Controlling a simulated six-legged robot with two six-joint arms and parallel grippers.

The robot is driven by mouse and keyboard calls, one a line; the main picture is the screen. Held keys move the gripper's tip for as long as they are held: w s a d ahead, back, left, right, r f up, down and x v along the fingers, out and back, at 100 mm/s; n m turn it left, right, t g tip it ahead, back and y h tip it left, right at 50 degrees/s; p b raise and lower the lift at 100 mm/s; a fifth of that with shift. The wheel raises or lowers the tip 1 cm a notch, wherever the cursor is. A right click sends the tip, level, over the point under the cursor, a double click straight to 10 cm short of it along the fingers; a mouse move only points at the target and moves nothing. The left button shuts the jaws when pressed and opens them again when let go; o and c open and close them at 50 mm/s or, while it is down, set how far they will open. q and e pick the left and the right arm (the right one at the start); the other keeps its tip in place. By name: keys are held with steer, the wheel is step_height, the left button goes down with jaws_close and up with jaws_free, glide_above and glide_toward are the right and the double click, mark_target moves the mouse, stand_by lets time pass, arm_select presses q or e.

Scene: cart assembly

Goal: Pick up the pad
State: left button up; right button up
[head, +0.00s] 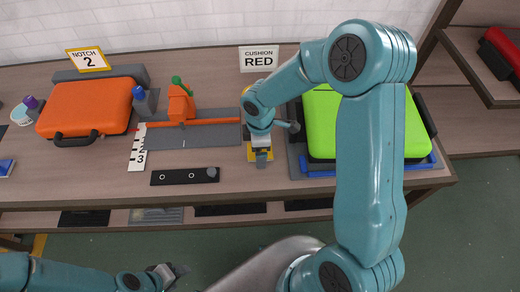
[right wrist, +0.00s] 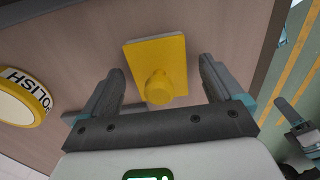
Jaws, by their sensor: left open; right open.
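The pad is a yellow square plate with a round knob on top; it lies on the brown bench and shows whole in the right wrist view (right wrist: 172,51). In the head view only parts of the yellow pad (head: 251,155) show around my right gripper (head: 262,158). My right gripper is open above the pad; in the right wrist view its fingers (right wrist: 158,88) stand apart on either side of the knob, with nothing held. My left gripper (head: 180,272) is open and empty, low at the front, away from the bench.
A round yellow-rimmed POLISH tin (right wrist: 20,98) lies near the pad. An orange case (head: 85,106), an orange clamp-like tool (head: 180,103) and a dark strip (head: 185,176) lie left of it. A green case (head: 322,125) in a blue-edged tray stands right, partly behind my arm.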

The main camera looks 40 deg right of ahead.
steer(key=c, duration=1.2)
steer(key=shift+o, duration=0.2)
steer(key=shift+r, duration=0.15)
step_height(320, 180, up, 20)
steer(key=shift+p, duration=0.35)
steer(key=shift+o, duration=1)
steer(key=shift+c, duration=0.3)
